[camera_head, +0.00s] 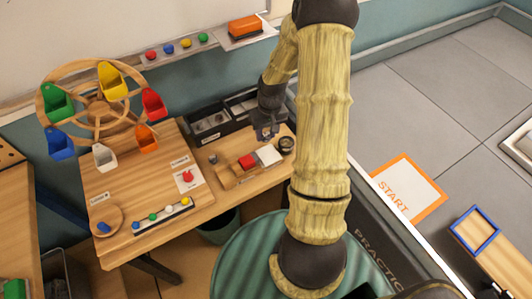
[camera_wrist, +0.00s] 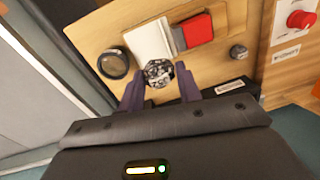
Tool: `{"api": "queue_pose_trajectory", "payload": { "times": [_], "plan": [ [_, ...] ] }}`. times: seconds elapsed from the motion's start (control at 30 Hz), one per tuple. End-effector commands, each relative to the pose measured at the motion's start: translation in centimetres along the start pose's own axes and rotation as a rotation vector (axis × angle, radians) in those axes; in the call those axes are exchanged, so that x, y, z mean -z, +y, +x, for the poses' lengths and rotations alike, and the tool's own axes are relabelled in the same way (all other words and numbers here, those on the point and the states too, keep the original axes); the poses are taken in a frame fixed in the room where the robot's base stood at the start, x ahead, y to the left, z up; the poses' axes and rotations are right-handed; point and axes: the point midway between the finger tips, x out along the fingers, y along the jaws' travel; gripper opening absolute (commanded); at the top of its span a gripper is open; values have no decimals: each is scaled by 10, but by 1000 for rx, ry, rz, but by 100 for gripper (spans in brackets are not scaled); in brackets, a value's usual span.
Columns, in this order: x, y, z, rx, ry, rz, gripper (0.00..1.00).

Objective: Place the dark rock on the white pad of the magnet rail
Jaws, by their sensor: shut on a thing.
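My gripper (camera_head: 266,132) is shut on a speckled dark rock (camera_wrist: 158,73), which shows between the two fingertips (camera_wrist: 159,87) in the wrist view. The white pad (camera_wrist: 148,42) of the magnet rail lies just beyond the rock there, and the rock overlaps its near edge in the picture. I cannot tell whether they touch. In the head view the white pad (camera_head: 269,155) is just below my gripper, and a red pad (camera_head: 247,161) sits beside it on the wooden rail (camera_head: 236,179). The rock is hard to make out there.
A round black dish (camera_head: 287,144) stands right of the white pad. A smaller grey rock (camera_wrist: 238,52) lies on the table beyond the red pad. Dark trays (camera_head: 212,124) line the back.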

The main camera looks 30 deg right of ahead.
Motion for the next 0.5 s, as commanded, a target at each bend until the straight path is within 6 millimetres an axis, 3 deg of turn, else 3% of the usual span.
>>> {"api": "queue_pose_trajectory", "payload": {
  "times": [0.3, 0.5],
  "plan": [
    [-1, 4, 48, 1, -3, 0, 9],
    [0, 5, 54, 0, 0, 0, 9]
  ]
}}
